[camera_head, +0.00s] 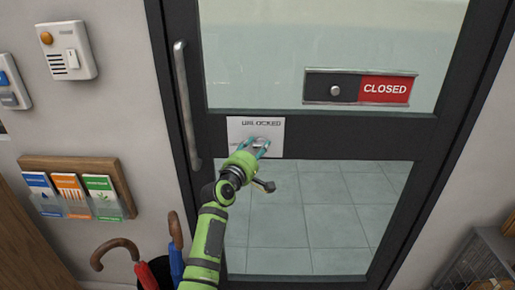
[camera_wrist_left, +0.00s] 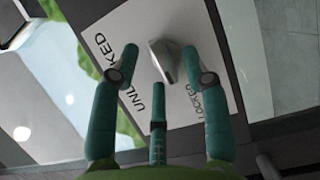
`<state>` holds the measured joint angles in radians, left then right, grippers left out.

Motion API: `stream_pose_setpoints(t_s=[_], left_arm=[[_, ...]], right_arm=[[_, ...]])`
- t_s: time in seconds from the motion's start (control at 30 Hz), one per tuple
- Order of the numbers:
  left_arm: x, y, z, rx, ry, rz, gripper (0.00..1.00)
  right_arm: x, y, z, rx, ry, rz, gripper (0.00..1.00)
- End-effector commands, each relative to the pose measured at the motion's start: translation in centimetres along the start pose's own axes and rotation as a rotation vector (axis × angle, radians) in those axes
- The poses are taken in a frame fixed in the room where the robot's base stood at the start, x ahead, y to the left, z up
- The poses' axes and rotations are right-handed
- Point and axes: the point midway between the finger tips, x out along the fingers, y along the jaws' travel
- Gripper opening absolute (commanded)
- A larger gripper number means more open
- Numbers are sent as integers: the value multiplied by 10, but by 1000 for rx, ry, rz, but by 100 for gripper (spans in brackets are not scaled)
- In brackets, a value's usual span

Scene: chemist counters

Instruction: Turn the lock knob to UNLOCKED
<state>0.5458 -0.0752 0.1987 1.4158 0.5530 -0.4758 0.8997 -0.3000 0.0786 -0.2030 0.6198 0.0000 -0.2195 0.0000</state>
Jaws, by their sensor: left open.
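A white lock plate (camera_head: 240,132) is fixed on the dark middle rail of the door, with UNLOCKED printed along its top and a second word, LOCKED, at its left. In the left wrist view the plate (camera_wrist_left: 215,98) carries a grey, wedge-like lock knob (camera_wrist_left: 165,60). My left gripper (camera_head: 258,147) is at the plate and covers the knob in the head view. Its teal fingers (camera_wrist_left: 160,62) are open, with the knob between their tips. I cannot tell whether they touch it, or which word the knob points to. My right gripper is not in view.
A vertical bar handle (camera_head: 187,105) runs down the door left of the plate. A red CLOSED slider sign (camera_head: 385,89) is on the glass above right. A leaflet rack (camera_head: 70,165) and umbrellas (camera_head: 145,272) are left of my arm.

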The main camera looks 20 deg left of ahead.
Motion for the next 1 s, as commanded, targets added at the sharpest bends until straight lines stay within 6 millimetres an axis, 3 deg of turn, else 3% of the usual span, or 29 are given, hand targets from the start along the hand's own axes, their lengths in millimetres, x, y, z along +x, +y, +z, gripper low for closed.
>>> stream_pose_setpoints(t_s=[0.37, 0.4, 0.5, 0.77, 1.0], left_arm=[[6, 0, -1, 2, 1, 0, 46], [6, 0, -1, 2, 1, 0, 38], [6, 0, 0, 2, 1, 0, 0], [6, 0, 0, 5, 1, -2, 0], [6, 4, -1, 63, 2, -26, 0]], right_arm=[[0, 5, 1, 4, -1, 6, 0], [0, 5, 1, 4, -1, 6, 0], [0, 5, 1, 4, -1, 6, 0], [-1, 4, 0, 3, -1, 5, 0], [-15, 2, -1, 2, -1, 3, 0]])
